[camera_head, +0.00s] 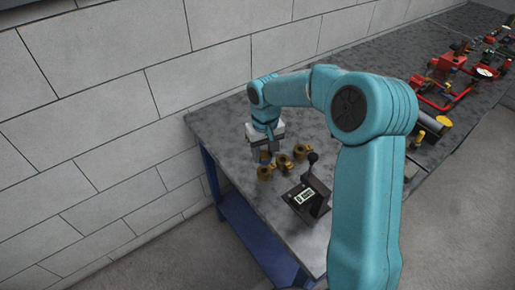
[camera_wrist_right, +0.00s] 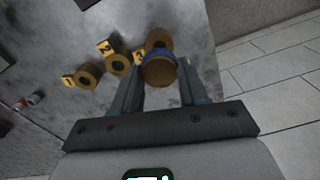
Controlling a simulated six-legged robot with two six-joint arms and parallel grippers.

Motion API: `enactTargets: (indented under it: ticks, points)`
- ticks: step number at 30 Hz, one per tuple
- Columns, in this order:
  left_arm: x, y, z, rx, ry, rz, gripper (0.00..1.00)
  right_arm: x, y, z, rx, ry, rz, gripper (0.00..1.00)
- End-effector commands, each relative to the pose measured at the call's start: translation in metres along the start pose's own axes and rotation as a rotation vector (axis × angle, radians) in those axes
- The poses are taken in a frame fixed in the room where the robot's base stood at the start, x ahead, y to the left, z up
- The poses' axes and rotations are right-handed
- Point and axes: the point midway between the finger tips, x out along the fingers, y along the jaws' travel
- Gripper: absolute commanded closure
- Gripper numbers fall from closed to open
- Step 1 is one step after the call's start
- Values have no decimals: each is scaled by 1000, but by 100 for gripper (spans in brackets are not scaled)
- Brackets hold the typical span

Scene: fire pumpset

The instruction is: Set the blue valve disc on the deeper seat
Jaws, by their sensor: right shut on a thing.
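My right gripper (camera_head: 264,152) is shut on the blue valve disc (camera_wrist_right: 159,69), which has a blue rim and a brass-coloured face. In the right wrist view the disc sits between the two fingertips (camera_wrist_right: 158,82) and partly covers the seat numbered 3 (camera_wrist_right: 161,39). Two more brass seats, numbered 2 (camera_wrist_right: 118,65) and 1 (camera_wrist_right: 88,76), stand beside it in a row. In the head view the seats (camera_head: 300,151) (camera_head: 282,160) (camera_head: 264,173) stand on the table by the gripper. I cannot tell which seat is deeper, or whether the disc touches seat 3. My left gripper is out of view.
A dark box with a display (camera_head: 305,198) and a black-knobbed lever (camera_head: 313,158) stands right of the seats. The grey table (camera_head: 215,122) ends close left of them, near the block wall. Red pipework (camera_head: 440,85) lies far right.

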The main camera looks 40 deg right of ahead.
Motion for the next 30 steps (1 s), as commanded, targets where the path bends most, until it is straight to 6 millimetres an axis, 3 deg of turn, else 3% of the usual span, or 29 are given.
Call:
enactTargets:
  ticks: [8, 24, 30]
  points:
    - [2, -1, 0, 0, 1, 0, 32, 1, 0, 0, 0, 1, 0, 96]
    - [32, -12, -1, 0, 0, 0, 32, 42, 0, 0, 0, 0, 1, 96]
    - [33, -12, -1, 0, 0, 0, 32, 44, 0, 0, 0, 1, 1, 96]
